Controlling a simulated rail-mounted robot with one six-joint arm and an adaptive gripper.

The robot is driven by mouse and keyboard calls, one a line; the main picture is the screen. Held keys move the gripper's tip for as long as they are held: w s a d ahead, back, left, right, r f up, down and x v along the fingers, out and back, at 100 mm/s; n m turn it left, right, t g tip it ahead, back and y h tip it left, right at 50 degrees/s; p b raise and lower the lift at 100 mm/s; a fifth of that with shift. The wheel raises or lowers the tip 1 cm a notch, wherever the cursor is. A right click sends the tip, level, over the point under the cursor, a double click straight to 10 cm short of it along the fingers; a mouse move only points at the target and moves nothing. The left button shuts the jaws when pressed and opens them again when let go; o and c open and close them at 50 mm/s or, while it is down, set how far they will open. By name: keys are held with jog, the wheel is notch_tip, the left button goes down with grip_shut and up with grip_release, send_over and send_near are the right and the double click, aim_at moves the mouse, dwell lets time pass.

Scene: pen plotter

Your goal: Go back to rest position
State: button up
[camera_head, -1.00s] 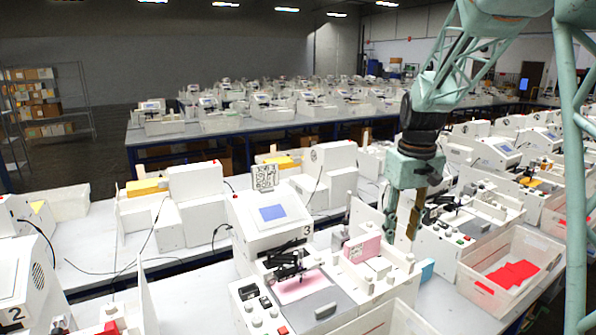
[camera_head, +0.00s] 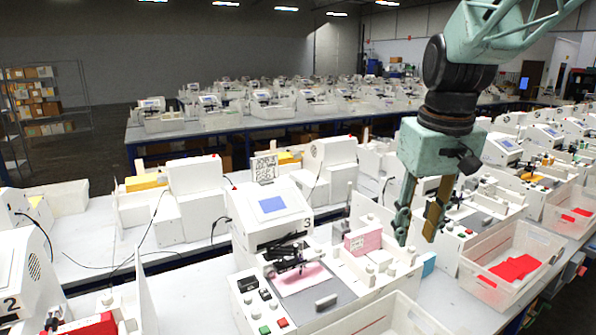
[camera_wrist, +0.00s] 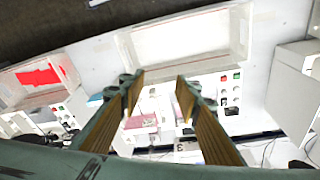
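My gripper (camera_head: 418,222) hangs from my arm at the right of the head view, in front of and above the workstation marked 3. In the wrist view my gripper (camera_wrist: 158,88) shows its two fingers apart with nothing between them. The plotter station 3 (camera_head: 268,212) has a blue screen, a black pen mechanism (camera_head: 290,256) and a pink sheet (camera_head: 302,280) under it. A stack of pink cards (camera_head: 363,240) stands in a white holder to the right of the pen mechanism.
A clear bin (camera_head: 490,258) with red cards stands right of station 3. An empty white bin (camera_wrist: 188,40) shows in the wrist view. Station 2 (camera_head: 25,270) is at the left. More plotter stations (camera_head: 265,105) line the tables behind.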

jog(key=s+a+f+t+b, duration=0.1)
jog(key=s+f+b, duration=0.1)
jog(key=s, duration=1.3)
jog(key=s+a+f+m+t+b, duration=0.1)
jog(key=s+b, duration=0.3)
jog(key=s, duration=1)
jog(key=shift+s+a+f+m, duration=0.3)
jog(key=shift+s+a+f, duration=0.05)
jog(key=shift+a+f, duration=0.5)
